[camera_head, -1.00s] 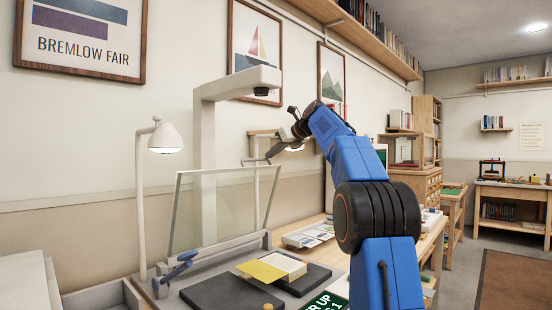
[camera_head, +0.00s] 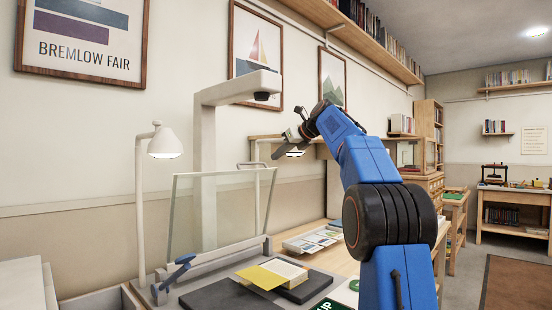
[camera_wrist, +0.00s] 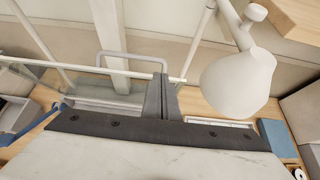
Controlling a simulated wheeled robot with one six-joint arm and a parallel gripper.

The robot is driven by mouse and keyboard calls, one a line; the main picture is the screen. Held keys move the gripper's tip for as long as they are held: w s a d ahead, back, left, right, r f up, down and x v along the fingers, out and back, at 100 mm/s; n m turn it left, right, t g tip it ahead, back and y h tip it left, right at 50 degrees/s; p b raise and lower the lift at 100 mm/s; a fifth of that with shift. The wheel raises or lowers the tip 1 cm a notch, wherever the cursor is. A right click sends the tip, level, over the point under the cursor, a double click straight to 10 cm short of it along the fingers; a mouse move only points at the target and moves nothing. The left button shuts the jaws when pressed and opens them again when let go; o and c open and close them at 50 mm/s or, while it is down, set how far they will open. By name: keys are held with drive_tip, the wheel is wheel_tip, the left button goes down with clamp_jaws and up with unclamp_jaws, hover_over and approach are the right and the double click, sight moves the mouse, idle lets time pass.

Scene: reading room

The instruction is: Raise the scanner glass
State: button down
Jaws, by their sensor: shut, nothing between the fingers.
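The scanner glass (camera_head: 222,215) is a clear framed pane standing steeply raised on the scanner's grey base bar (camera_head: 215,262). A grey loop handle (camera_head: 252,165) sits on its top edge; the handle also shows in the wrist view (camera_wrist: 130,54). My gripper (camera_head: 278,155) is shut and empty, just right of the handle in the head view. In the wrist view my shut fingers (camera_wrist: 165,95) are beside the handle's right end; I cannot tell whether they touch it.
A white lamp (camera_head: 165,142) stands left of the glass. A blue lever (camera_head: 176,272) is at the base's left end. The scanner's column and overhead arm (camera_head: 240,87) rise behind the glass. In the wrist view a white lamp shade (camera_wrist: 238,82) is close right of my fingers.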

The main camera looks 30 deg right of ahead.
drive_tip(key=s+d+r, duration=0.1)
drive_tip(key=s+r, duration=0.3)
drive_tip(key=r, duration=0.5)
drive_tip(key=shift+s+d, duration=0.15)
drive_tip(key=shift+d, duration=0.1)
drive_tip(key=shift+r, duration=0.1)
